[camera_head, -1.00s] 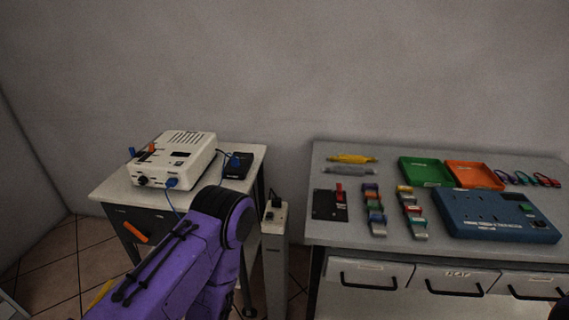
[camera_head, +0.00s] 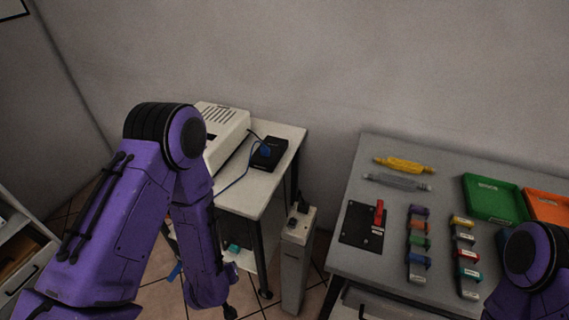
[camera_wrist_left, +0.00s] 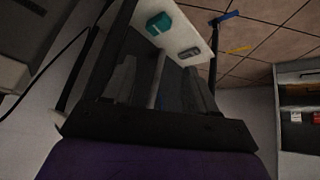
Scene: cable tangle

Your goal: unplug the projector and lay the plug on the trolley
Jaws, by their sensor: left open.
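The white projector (camera_head: 226,128) stands on the pale-topped trolley (camera_head: 262,187), partly hidden by my left arm. A black box (camera_head: 270,153) with a blue connector lies beside it, and a blue cable (camera_head: 237,180) runs across the top. A narrow white power post (camera_head: 295,262) stands right of the trolley with a dark plug (camera_head: 302,208) on top; which device it feeds I cannot tell. My left gripper (camera_wrist_left: 160,82) is open and empty in the left wrist view, pointing towards the trolley's lower part. My right arm shows at the right edge; its gripper is out of view.
A grey workbench (camera_head: 345,262) on the right holds a red-lever switch (camera_head: 378,214), coloured blocks and a green tray (camera_head: 492,199). In the wrist view a teal box (camera_wrist_left: 158,23) and a grey item (camera_wrist_left: 190,53) sit on a white shelf. A cabinet stands at far left.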

